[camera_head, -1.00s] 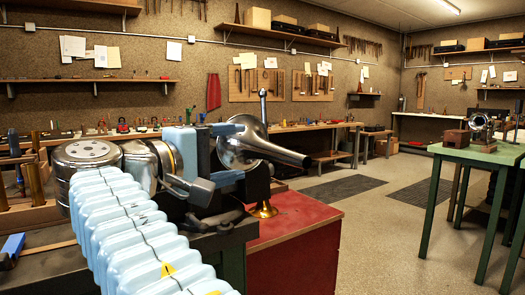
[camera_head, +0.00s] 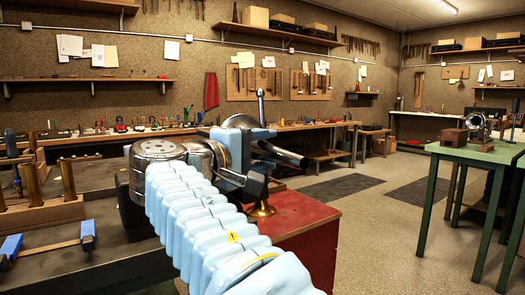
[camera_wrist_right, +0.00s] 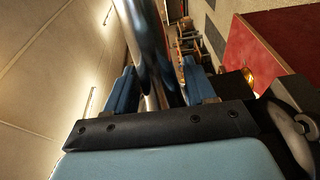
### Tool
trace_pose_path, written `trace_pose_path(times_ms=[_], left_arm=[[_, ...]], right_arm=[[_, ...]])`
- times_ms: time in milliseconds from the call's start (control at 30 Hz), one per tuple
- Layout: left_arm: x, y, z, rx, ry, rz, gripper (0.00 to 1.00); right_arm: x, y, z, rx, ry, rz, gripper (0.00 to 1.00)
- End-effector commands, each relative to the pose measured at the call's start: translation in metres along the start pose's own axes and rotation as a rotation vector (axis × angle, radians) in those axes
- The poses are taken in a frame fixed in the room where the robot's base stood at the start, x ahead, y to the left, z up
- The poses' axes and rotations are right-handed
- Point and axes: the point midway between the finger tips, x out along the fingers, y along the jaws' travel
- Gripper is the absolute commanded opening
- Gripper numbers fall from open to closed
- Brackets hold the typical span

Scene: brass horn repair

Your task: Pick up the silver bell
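The silver bell (camera_head: 290,157) is a flared horn shape above the red-topped cabinet; my right gripper hides much of it. Its narrow tail points right in the head view. In the right wrist view its shiny tube (camera_wrist_right: 150,50) runs between the two blue fingers. My right gripper (camera_head: 250,152) is at the bell, with a finger on either side of the tube; it also shows in the right wrist view (camera_wrist_right: 160,90). I cannot tell whether the fingers press on the tube. My left gripper is not in view.
A small brass bell (camera_head: 262,209) stands on the red cabinet (camera_head: 312,214) below. A dark bench with a wooden rack (camera_head: 45,215) and a blue-ended bar tool (camera_head: 50,248) is at left. A green table (camera_head: 480,153) stands at right. Floor between is clear.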

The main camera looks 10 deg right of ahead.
Motion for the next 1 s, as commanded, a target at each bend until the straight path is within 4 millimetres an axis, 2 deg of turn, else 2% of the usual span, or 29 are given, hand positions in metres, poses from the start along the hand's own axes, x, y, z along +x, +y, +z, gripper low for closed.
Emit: trace_pose_path(times_ms=[33,300,667,867,1000], left_arm=[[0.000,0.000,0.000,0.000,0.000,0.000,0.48],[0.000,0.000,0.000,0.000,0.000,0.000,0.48],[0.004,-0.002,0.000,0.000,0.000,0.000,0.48],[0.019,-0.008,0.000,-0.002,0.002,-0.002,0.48],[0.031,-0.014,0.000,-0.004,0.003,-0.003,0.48]], right_arm=[[0.000,0.000,0.000,0.000,0.000,0.000,0.46],[0.000,0.000,0.000,0.000,0.000,0.001,0.07],[-0.001,0.001,0.001,0.002,0.000,0.000,0.07],[-0.008,-0.002,0.029,0.002,0.003,-0.002,0.07],[-0.015,-0.002,0.057,0.004,0.005,-0.003,0.07]])
